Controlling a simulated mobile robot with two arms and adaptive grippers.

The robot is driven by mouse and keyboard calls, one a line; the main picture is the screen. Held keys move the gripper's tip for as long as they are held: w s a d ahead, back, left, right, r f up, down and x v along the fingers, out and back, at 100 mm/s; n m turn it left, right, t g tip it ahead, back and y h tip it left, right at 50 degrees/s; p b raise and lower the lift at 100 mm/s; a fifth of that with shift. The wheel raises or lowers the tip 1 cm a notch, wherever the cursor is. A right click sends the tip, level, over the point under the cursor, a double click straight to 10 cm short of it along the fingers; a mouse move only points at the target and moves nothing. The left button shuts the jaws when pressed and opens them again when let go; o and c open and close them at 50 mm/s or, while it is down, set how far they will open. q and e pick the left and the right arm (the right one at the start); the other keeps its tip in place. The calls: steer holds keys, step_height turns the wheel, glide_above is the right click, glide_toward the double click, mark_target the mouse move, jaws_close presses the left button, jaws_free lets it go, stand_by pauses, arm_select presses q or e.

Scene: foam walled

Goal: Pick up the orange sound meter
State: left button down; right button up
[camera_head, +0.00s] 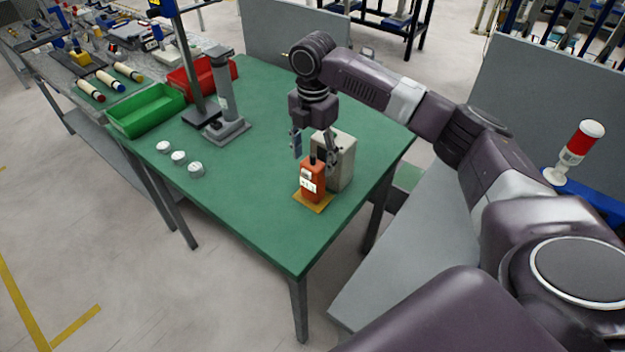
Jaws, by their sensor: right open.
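The orange sound meter (312,182) stands upright on a small yellow-orange pad (316,204) near the right side of the green table. It has a dark top and a pale label on its front. My right gripper (314,156) is open, pointing down over the meter's top, with one finger to each side as seen here. I cannot tell whether a finger touches it. A beige-grey box (345,160) stands right behind the meter, close to the right finger. My left gripper is not in view.
On the green table (250,215) stand a green bin (146,112), a red bin (190,82), a grey column stand (226,105) and three small white round pieces (179,157). The table's front is clear. A red-white signal light (580,142) is at right.

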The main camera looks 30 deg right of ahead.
mark_target(313, 181)
steer(key=f, duration=0.2)
steer(key=s+f+p, duration=0.1)
steer(key=f, duration=0.1)
steer(key=a+f+p, duration=0.1)
steer(key=f, duration=0.1)
steer(key=shift+s, duration=0.3)
steer(key=shift+f, duration=0.5)
steer(key=shift+w, duration=0.1)
steer(key=c, duration=1.5)
steer(key=shift+r, duration=0.1)
steer(key=shift+c, duration=0.2)
